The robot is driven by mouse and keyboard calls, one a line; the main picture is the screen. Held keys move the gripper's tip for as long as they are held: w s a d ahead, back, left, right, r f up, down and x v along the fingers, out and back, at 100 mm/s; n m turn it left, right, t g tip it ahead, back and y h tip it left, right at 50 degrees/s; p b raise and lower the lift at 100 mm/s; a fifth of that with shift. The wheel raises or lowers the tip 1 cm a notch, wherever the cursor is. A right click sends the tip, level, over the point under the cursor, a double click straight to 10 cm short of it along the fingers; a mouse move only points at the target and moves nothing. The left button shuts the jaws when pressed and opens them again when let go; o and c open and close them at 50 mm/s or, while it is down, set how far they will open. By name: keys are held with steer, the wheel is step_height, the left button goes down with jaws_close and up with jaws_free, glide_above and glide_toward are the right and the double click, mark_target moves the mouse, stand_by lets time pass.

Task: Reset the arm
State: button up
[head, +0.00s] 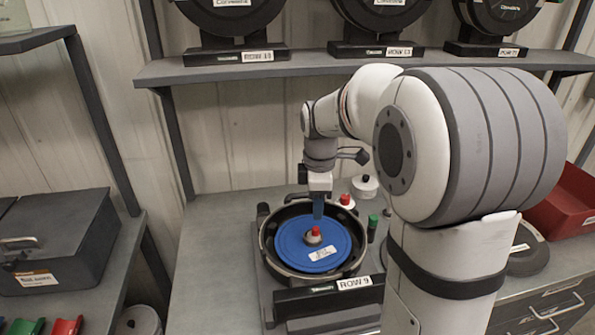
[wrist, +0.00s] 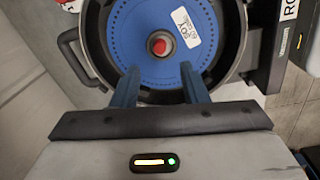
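My gripper (wrist: 157,88) shows in the wrist view with its two blue fingers spread apart and nothing between them. In the head view my gripper (head: 318,208) points down over the far part of the seed meter. A blue seed disc (head: 291,246) lies inside the round black meter housing (head: 266,236) labelled ROW 9. A hub with a red knob (head: 315,232) sits at the disc's centre; the red knob (wrist: 160,46) also shows beyond the fingertips in the wrist view. The disc (wrist: 135,40) has a white label reading SOY.
A shelf (head: 300,66) with several row-labelled meters runs along the back wall. A white-based, red-topped part (head: 346,201), a white round part (head: 364,184) and a green-topped part (head: 373,222) stand near the housing. A dark box (head: 62,240) is at left, a red bin (head: 568,202) at right.

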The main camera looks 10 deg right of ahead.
steer(key=s+m+t, duration=0.2)
steer(key=s+m, duration=1.3)
steer(key=s, duration=0.6)
steer(key=shift+a+r+m, duration=0.2)
steer(key=shift+a+m, duration=0.2)
steer(key=shift+a, duration=0.05)
